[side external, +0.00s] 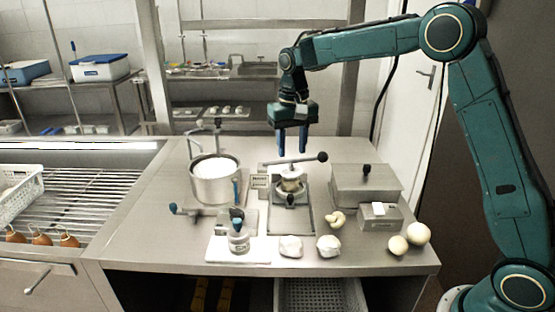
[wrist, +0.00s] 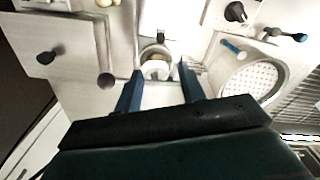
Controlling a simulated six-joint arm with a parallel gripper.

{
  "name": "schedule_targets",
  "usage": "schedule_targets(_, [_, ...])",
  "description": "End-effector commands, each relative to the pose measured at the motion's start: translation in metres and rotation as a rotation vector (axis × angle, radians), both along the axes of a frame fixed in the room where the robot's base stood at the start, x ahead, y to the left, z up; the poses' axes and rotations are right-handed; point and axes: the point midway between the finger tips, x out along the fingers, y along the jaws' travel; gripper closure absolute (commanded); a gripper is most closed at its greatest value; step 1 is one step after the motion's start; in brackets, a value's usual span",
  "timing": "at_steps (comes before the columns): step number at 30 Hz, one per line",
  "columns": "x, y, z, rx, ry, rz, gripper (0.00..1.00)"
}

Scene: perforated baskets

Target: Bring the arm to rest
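My gripper (side external: 293,152) hangs above the steel table, pointing down, with its two blue fingers apart and nothing between them. In the wrist view my gripper (wrist: 160,70) also shows spread fingers. Below it stands a small press (side external: 290,194) with a round cup and a lever with a dark knob (side external: 322,156). The fingers are above the press and look apart from it. In the wrist view the press (wrist: 156,52) shows between and beyond the fingertips.
A metal pot (side external: 215,188) with a perforated inside is left of the press. A lidded steel box (side external: 366,186) is at right. Pale round lumps (side external: 398,245) and a jar (side external: 239,240) are at the front. A white perforated basket (side external: 18,192) is on the left rollers.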

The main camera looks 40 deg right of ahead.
Motion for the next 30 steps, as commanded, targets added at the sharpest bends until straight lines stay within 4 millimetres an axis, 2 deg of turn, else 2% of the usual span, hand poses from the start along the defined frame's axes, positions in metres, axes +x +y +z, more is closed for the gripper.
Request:
schedule_targets(8, [-0.004,0.001,0.005,0.000,-0.009,0.006,0.60])
schedule_targets(14, [-0.023,0.003,0.024,-0.002,-0.040,0.031,0.60])
schedule_targets(21, [-0.064,0.006,0.057,-0.008,-0.105,0.082,0.60])
schedule_targets(30, [-0.125,0.011,0.086,-0.019,-0.191,0.152,0.60])
